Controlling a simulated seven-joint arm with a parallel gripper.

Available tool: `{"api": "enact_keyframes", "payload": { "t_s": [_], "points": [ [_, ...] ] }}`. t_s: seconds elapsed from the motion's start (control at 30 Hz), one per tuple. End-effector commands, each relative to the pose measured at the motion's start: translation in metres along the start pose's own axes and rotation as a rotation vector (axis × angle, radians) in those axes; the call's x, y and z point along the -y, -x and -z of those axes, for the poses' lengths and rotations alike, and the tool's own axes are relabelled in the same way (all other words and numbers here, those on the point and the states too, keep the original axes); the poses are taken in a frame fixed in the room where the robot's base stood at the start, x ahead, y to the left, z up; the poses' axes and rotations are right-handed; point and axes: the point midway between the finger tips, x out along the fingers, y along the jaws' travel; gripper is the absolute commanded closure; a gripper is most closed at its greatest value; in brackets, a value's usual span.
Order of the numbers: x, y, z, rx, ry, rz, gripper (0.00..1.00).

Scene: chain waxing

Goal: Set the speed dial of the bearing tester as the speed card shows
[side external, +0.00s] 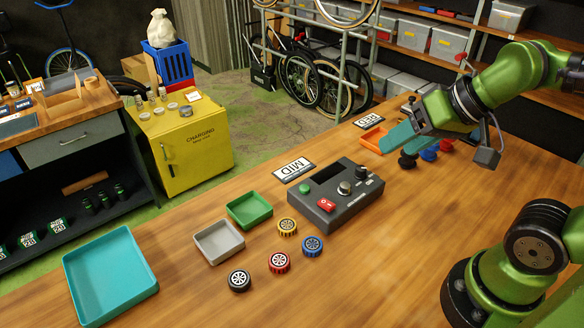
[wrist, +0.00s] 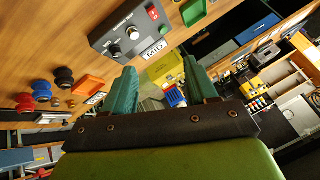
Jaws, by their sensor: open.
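The bearing tester (side external: 337,212) is a dark grey box on the wooden table, with a dark screen, a green button, a red switch (side external: 326,204), a silver knob (side external: 345,188) and a black knob (side external: 362,173). It also shows at the top of the wrist view (wrist: 104,38). I cannot read the labels or dial settings. A white card (side external: 293,172) reading MID lies behind the tester. A second card (side external: 368,119) appears to read RED. My gripper (side external: 390,138) has teal fingers, open and empty, raised right of the tester; both fingers show in the wrist view (wrist: 162,86).
A green tray (side external: 250,224), a grey tray (side external: 220,258) and a large teal tray (side external: 108,275) lie left of the tester. Several wheel-like bearings (side external: 280,262) lie in front. An orange tray (side external: 372,151) and dark, blue and red knobbed pieces (side external: 428,155) are near my gripper.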

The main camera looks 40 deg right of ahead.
Motion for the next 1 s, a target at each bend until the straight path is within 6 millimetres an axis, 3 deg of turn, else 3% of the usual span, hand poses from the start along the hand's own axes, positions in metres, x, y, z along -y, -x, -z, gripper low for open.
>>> {"api": "enact_keyframes", "payload": {
  "t_s": [0.17,0.37,0.53,0.73,0.83,1.0],
  "points": [
    [-0.004,-0.02,0.013,0.091,-0.026,-0.033,0.41],
    [-0.02,-0.054,0.062,0.265,0.025,-0.132,0.41],
    [-0.045,-0.084,0.102,0.419,0.132,-0.234,0.41],
    [-0.067,-0.095,0.139,0.548,0.269,-0.308,0.41],
    [-0.066,-0.086,0.143,0.569,0.322,-0.297,0.41],
    [-0.07,-0.094,0.134,0.587,0.342,-0.285,0.41]
  ]
}}
